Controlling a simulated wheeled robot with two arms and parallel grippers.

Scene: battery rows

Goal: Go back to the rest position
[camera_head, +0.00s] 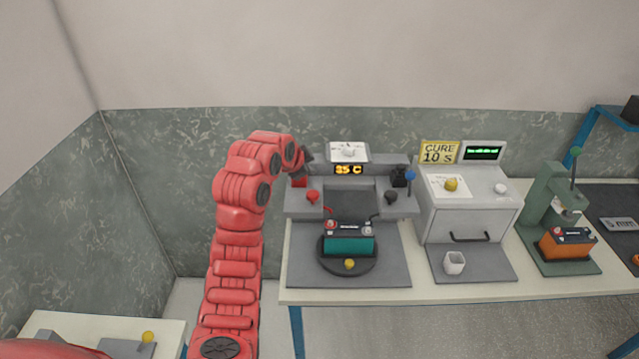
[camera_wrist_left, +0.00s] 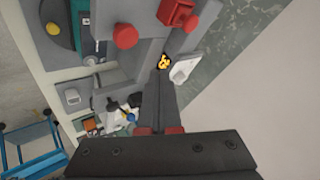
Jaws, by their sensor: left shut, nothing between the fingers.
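My left arm rises red in the head view and bends over to the left side of the grey test station (camera_head: 297,200). My left gripper (camera_head: 306,154) is small and dark there, beside the station's left post and partly hidden by the wrist. In the left wrist view my left gripper (camera_wrist_left: 160,82) has its dark fingers together with nothing between them. A red block (camera_wrist_left: 176,12) and red knobs of the station show close to the fingers. My right gripper is in neither view.
A teal battery (camera_head: 348,245) stands on the station's round plate. A small table (camera_head: 170,335) is at lower left.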

